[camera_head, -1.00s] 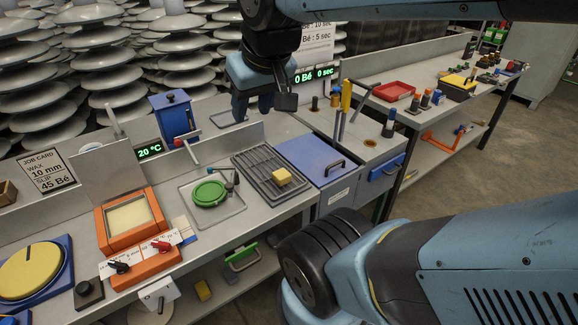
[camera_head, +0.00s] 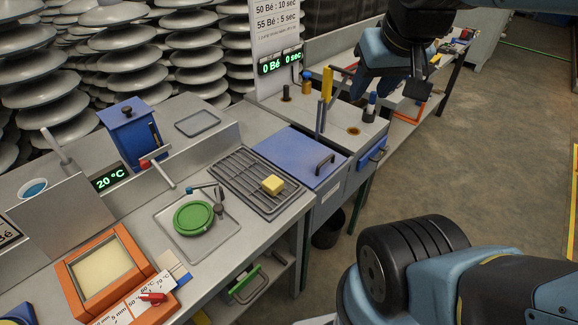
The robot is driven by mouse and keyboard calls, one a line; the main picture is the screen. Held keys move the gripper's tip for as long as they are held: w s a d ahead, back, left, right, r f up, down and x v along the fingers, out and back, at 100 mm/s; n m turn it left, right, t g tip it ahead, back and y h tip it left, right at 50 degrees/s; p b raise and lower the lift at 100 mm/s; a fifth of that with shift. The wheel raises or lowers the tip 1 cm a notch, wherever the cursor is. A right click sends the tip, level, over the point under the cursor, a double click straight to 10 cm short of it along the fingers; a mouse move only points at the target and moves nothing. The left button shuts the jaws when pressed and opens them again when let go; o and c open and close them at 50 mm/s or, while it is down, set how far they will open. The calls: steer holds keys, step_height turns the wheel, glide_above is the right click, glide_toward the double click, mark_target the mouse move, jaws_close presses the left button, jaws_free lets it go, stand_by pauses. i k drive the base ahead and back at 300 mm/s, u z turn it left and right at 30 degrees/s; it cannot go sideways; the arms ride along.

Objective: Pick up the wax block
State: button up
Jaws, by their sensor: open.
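A small yellow block (camera_head: 273,185), which looks like the wax block, sits on the dark slatted rack (camera_head: 243,168) near its right end. Nothing covers it. My gripper (camera_head: 393,92) is open and empty at the upper right. In the picture it is above and to the right of the block, well apart from it, over the far end of the bench.
A blue-lidded box (camera_head: 302,155) with a handle stands right of the rack. A green disc (camera_head: 193,218) lies on a tray to its left. An orange frame (camera_head: 104,271) with a pale filling is at lower left. Upright tools (camera_head: 325,92) stand behind the blue lid.

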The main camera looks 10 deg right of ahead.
mark_target(273, 185)
steer(key=u, duration=0.3)
steer(key=i, duration=0.15)
steer(key=z, duration=1.5)
steer(key=k, duration=2)
steer(key=u, duration=1.25)
steer(key=i, duration=1)
steer(key=z, duration=0.1)
